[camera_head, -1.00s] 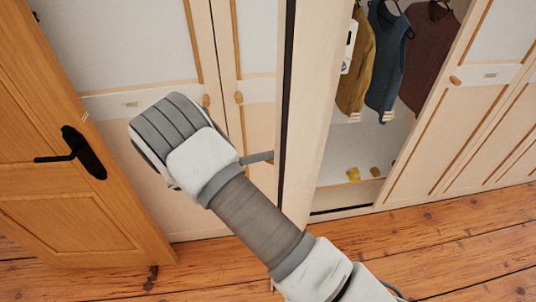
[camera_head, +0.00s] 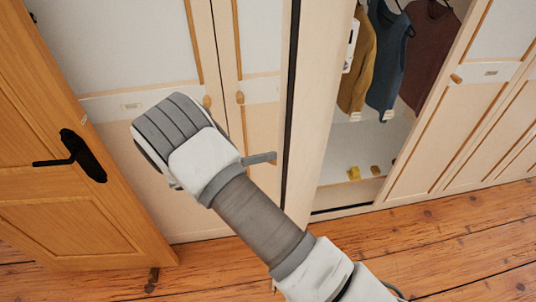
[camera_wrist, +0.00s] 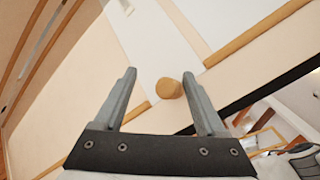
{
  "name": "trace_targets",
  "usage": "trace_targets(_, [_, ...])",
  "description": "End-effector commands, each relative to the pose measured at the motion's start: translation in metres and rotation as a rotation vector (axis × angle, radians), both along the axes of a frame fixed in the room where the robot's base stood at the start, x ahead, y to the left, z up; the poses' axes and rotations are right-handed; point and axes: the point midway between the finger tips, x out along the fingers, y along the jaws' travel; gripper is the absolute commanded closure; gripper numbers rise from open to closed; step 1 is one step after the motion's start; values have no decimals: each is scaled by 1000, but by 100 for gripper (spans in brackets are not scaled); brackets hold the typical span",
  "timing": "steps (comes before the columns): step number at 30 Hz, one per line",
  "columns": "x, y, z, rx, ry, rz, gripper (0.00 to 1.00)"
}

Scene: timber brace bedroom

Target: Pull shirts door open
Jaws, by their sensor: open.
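The wardrobe has pale doors with wooden trim and small label plates too small to read. A narrow door (camera_head: 262,65) left of a black edge strip has a round wooden knob (camera_head: 240,97). Shirts (camera_head: 385,60) hang in the open compartment to its right. My gripper shows only one grey finger (camera_head: 261,158) in the head view, below that knob; my wrist hides the rest. In the wrist view my gripper (camera_wrist: 161,82) is open, with a wooden knob (camera_wrist: 168,88) between the fingers, nearer the right one. Contact cannot be told.
A brown wooden door (camera_head: 75,215) with a black handle (camera_head: 75,155) stands at the left. Another wardrobe knob (camera_head: 207,100) is close beside the first. More closed doors (camera_head: 470,110) run to the right. The plank floor (camera_head: 450,250) in front is clear.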

Motion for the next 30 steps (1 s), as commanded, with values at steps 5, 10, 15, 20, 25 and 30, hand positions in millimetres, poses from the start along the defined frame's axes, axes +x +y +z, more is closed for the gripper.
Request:
trace_targets(5, [-2, 2, -5, 11, 7, 2, 38])
trace_targets(10, [-2, 3, -4, 11, 7, 2, 38])
trace_targets(15, [-2, 3, -3, 11, 6, 2, 38])
trace_targets(20, [-5, 16, -4, 12, 4, 4, 38])
trace_targets(25, [-13, 50, -5, 11, 1, 6, 38])
trace_targets(30, [-25, 91, -4, 8, 1, 6, 38])
